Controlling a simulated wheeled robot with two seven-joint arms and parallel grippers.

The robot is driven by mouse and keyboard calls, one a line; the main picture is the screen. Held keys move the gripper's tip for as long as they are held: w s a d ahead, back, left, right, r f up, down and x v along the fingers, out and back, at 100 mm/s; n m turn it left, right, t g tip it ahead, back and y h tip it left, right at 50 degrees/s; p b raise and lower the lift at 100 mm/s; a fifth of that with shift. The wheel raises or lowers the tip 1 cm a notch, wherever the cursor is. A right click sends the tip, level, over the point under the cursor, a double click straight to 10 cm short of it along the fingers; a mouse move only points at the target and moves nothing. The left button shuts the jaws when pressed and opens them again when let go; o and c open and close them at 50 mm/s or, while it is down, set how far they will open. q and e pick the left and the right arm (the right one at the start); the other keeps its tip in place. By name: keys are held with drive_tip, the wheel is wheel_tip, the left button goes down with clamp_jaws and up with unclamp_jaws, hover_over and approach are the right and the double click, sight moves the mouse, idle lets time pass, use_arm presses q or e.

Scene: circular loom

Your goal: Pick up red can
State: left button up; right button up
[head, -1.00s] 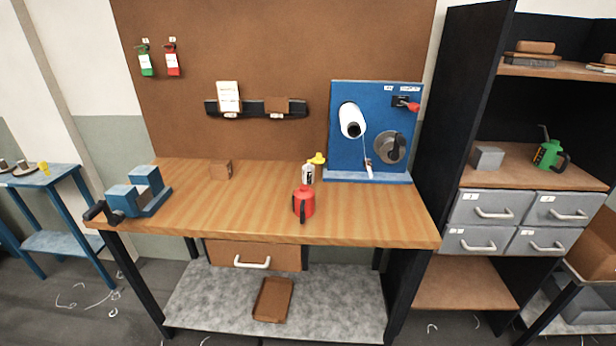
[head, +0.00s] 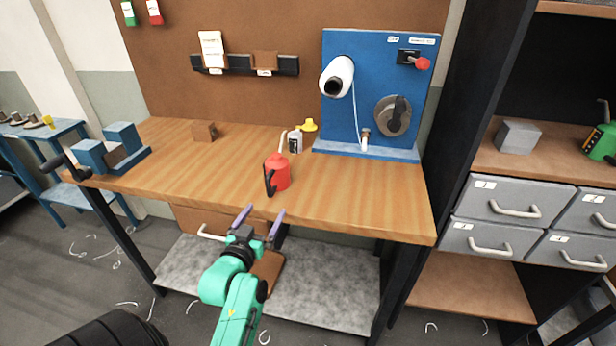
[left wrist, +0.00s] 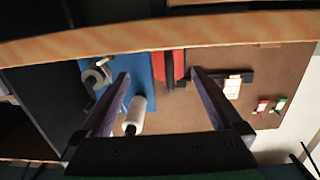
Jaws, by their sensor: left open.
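The red can (head: 279,174) stands upright on the wooden workbench (head: 350,203), with a black handle on its left and a pale spout. My left gripper (head: 261,214) is open and empty in front of the bench's front edge, nearer to me than the can and apart from it. In the left wrist view, which looks upside down, the red can (left wrist: 172,66) shows between the two spread fingers (left wrist: 160,78), beyond them; the bench edge hides part of it. My right gripper is not in view.
A small white bottle (head: 295,141) and a yellow item (head: 309,129) stand just behind the can. A blue panel (head: 350,110) with a white roll is at the back right. A blue vise-like device (head: 108,152) sits at the bench's left end. The bench top around the can is mostly clear.

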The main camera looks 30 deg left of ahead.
sight(275, 172)
use_arm(q)
drive_tip(key=shift+t, duration=0.3)
drive_tip(key=w+a+r+p, duration=0.1)
drive_tip(key=w+r, duration=0.1)
drive_tip(key=w+a+r+p, duration=0.1)
drive_tip(key=w+a+r, duration=0.1)
drive_tip(key=p+x, duration=0.1)
drive_tip(key=x, duration=0.7)
drive_tip(key=shift+w+a+f+p, duration=0.15)
drive_tip(key=shift+w+p, duration=0.2)
drive_tip(key=shift+p, duration=0.05)
drive_tip(key=shift+w+a+f, duration=0.15)
drive_tip(key=shift+w+f, duration=0.05)
drive_tip(key=shift+w, duration=0.1)
drive_tip(key=shift+r, duration=0.1)
drive_tip(key=c, duration=1.5)
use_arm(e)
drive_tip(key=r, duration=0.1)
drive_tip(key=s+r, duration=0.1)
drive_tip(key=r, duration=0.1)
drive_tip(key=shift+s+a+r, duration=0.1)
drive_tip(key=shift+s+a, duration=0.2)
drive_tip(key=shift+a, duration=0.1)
